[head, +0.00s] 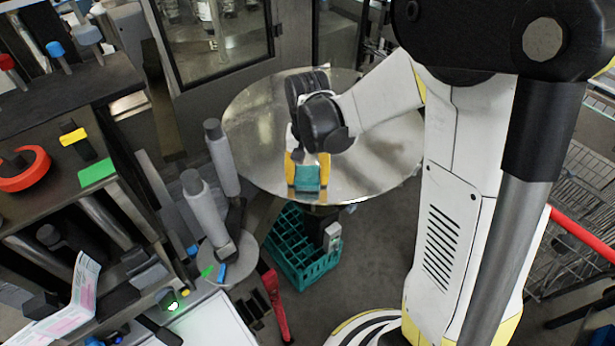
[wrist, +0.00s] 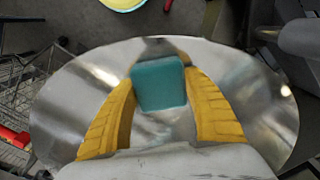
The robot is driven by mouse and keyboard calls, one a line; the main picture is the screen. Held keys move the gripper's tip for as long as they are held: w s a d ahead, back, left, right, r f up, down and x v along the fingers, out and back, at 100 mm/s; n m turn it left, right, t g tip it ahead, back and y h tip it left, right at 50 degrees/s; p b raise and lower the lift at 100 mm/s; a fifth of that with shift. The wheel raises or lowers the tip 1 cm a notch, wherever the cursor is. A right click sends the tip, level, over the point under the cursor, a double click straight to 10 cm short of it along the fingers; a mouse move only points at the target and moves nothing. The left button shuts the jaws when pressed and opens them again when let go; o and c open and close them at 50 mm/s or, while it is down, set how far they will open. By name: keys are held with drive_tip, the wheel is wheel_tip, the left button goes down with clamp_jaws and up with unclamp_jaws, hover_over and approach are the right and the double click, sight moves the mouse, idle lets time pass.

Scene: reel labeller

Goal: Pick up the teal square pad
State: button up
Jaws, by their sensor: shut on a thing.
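The teal square pad (head: 307,178) is between the yellow fingers of my gripper (head: 307,174), over the near part of the round metal table (head: 375,160). In the wrist view the pad (wrist: 159,84) sits at the fingertips of my gripper (wrist: 159,82), with a finger against each side. My gripper is shut on it. I cannot tell whether the pad touches the table top or is a little above it.
A teal crate (head: 300,262) stands on the floor below the table's near edge. Grey rollers (head: 221,157) rise close to the table's left. The labelling machine (head: 85,200) fills the left side. A wire cart (head: 575,210) stands at the right. The rest of the table top looks clear.

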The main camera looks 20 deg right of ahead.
sight(310, 174)
drive_tip(key=r, duration=0.3)
drive_tip(key=r+p, duration=0.1)
drive_tip(key=shift+s+d+r, duration=0.1)
drive_tip(key=shift+d+r, duration=0.15)
drive_tip(key=s+d+r, duration=0.3)
drive_tip(key=d+r, duration=0.3)
drive_tip(key=d, duration=0.4)
drive_tip(key=shift+s+d+r+p, duration=0.2)
drive_tip(key=shift+d+p, duration=0.15)
